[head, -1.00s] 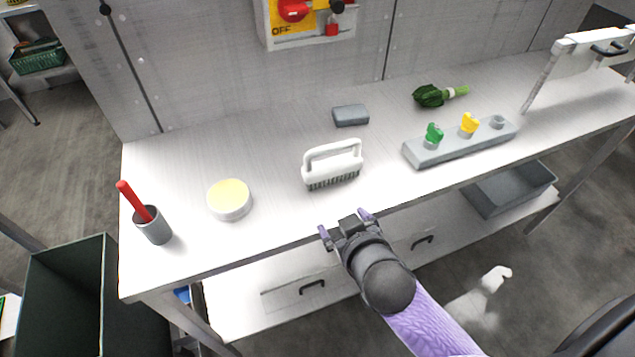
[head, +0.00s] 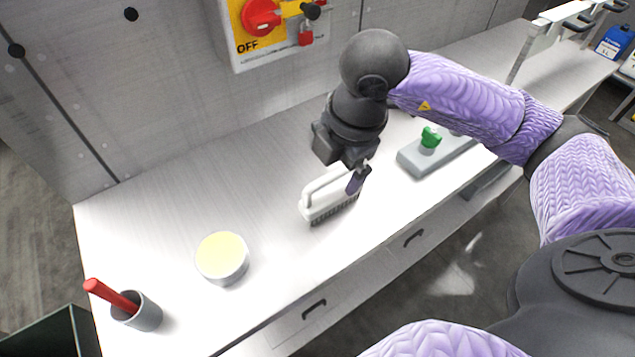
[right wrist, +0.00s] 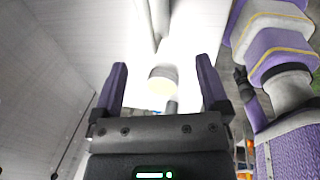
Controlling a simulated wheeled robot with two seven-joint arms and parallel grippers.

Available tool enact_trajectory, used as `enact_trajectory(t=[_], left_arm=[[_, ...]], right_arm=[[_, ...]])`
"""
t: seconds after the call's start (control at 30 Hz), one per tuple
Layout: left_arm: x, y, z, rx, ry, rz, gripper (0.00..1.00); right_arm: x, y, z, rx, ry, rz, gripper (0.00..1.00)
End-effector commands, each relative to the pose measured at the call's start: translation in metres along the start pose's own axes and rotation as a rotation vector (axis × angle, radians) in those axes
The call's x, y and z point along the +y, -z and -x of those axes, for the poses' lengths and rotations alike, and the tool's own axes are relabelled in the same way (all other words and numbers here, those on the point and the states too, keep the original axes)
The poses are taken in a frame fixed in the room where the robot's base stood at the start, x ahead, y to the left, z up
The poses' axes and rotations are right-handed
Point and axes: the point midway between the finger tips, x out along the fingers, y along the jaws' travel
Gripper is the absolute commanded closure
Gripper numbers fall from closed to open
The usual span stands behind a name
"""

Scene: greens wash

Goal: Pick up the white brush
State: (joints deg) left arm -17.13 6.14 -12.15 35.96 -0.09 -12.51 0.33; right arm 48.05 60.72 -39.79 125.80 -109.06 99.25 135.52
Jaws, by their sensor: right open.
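The white brush (head: 318,200) lies bristles down on the bench, its raised loop handle running from lower left to upper right. My right gripper (head: 359,179) points down at the right end of the brush and covers part of it. One purple finger shows clearly there; I cannot tell whether it touches the handle. In the right wrist view the right gripper (right wrist: 162,78) has its two fingers wide apart with nothing gripped. A white shape at the top of that view may be the brush. My left gripper is not in view.
A round tub with a yellow top (head: 222,257) and a grey cup (head: 146,315) with a red handle stand left of the brush. A grey block with a green knob (head: 431,137) is to the right. The switch box (head: 262,30) hangs behind. Bare bench lies between tub and brush.

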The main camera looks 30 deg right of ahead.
Motion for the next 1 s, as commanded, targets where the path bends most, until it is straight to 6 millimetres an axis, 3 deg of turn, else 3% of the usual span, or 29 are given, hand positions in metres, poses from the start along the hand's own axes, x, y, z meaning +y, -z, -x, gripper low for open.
enact_trajectory(t=[0.13, 0.5, 0.77, 0.8, 1.0], left_arm=[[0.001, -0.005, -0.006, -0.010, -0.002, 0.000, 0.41], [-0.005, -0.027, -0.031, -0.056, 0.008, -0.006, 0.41], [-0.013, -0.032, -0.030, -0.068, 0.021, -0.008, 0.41], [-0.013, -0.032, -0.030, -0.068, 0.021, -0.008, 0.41], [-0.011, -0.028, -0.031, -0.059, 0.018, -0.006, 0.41]], right_arm=[[-0.001, -0.011, -0.013, -0.052, 0.005, -0.035, 0.05], [0.007, -0.015, -0.091, -0.044, 0.006, -0.031, 0.05], [0.008, -0.015, -0.097, -0.043, 0.003, -0.030, 0.05], [0.008, -0.015, -0.097, -0.043, 0.003, -0.030, 0.07], [0.007, -0.015, -0.097, -0.042, 0.003, -0.029, 0.49]])
